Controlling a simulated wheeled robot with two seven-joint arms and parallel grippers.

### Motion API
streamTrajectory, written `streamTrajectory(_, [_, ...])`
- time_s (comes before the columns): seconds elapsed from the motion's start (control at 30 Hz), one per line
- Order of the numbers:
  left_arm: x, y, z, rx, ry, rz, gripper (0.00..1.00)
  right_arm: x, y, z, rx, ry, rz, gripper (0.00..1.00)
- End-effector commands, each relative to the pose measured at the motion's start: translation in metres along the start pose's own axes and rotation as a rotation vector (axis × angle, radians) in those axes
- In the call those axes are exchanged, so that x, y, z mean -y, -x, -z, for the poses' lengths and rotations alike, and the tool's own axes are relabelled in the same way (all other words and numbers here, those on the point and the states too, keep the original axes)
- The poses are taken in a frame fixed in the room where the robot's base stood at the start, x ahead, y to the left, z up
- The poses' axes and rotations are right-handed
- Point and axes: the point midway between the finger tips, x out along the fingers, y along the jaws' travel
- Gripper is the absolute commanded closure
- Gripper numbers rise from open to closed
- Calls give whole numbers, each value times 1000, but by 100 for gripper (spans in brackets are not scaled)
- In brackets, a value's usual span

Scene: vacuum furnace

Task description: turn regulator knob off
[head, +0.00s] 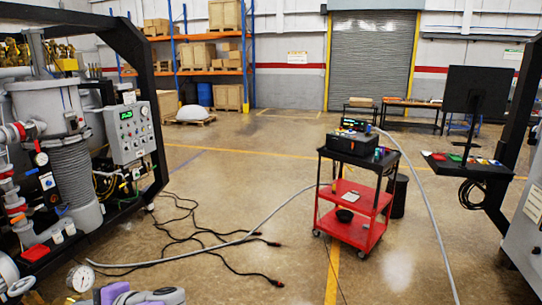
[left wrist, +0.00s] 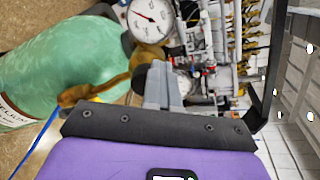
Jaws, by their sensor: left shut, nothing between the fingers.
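In the left wrist view, a green gas cylinder (left wrist: 70,65) lies across the left of the picture, with a brass valve and regulator body (left wrist: 115,78) at its neck. A white dial gauge (left wrist: 150,20) with a red needle sits above the brass. The gauge also shows in the head view (head: 81,278), at the lower left, beside my purple arm. My right gripper is out of view.
The furnace vessel (head: 70,170) and its control box (head: 130,132) stand at the left inside a black frame. A grey hose and black cables (head: 200,235) cross the floor. A red cart (head: 345,228) stands right of centre. Floor between is mostly open.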

Motion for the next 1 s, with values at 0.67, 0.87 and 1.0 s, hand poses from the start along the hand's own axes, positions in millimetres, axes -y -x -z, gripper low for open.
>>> streamTrajectory(0.67, [-26,-6,-3,15,-9,-17,100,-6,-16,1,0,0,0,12])
streamTrajectory(0.87, [-30,-6,-2,17,-10,-17,100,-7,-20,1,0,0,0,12])
streamTrajectory(1.0, [-32,-5,-2,17,-10,-17,100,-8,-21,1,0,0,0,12])
